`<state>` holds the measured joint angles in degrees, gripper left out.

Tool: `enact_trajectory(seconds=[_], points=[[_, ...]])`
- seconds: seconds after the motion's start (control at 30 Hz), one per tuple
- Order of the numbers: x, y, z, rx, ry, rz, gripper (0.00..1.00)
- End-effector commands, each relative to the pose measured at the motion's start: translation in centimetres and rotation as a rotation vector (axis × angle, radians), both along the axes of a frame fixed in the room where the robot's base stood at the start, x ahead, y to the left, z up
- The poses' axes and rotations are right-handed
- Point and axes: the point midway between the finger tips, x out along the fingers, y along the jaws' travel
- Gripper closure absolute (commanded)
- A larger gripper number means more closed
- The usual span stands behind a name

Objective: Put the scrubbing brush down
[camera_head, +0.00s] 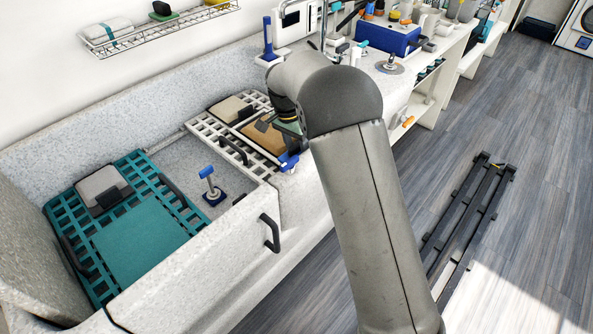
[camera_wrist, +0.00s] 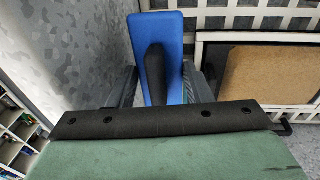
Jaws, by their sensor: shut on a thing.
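The scrubbing brush appears to be the blue piece with a black middle part (camera_wrist: 168,38) held between the dark fingers of my gripper (camera_wrist: 160,85) in the wrist view. In the head view its blue end (camera_head: 289,161) shows just below my gripper (camera_head: 284,136), at the front edge of the white slatted rack (camera_head: 206,127). My gripper is shut on it. My forearm hides part of the gripper and brush. I cannot tell whether the brush touches the surface below. A green panel with a black strip covers the lower wrist view.
The rack bears a brown framed board (camera_head: 262,137) and a beige pad (camera_head: 229,108). A teal grate (camera_head: 135,245) with a grey pad (camera_head: 103,188) lies left in the tub. A blue-topped upright tool (camera_head: 209,184) stands between. The counter behind is crowded.

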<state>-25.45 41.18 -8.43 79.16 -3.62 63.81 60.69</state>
Motion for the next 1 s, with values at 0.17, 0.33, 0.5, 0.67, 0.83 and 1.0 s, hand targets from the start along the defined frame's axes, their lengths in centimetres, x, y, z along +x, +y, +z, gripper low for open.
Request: enact_trajectory(seconds=[0.17,0.33,0.5,0.67,0.83,1.0], points=[[0.0,0.0,-4.2,-0.001,0.002,-0.001,0.80],[0.0,0.0,-6.0,0.000,0.000,-0.001,0.80],[0.0,0.0,-7.4,-0.001,0.002,0.000,0.80],[0.0,0.0,-9.8,-0.001,0.003,-0.001,0.80],[0.0,0.0,-10.4,0.001,-0.001,0.000,0.80],[0.0,0.0,-10.5,0.000,0.000,0.000,0.80]])
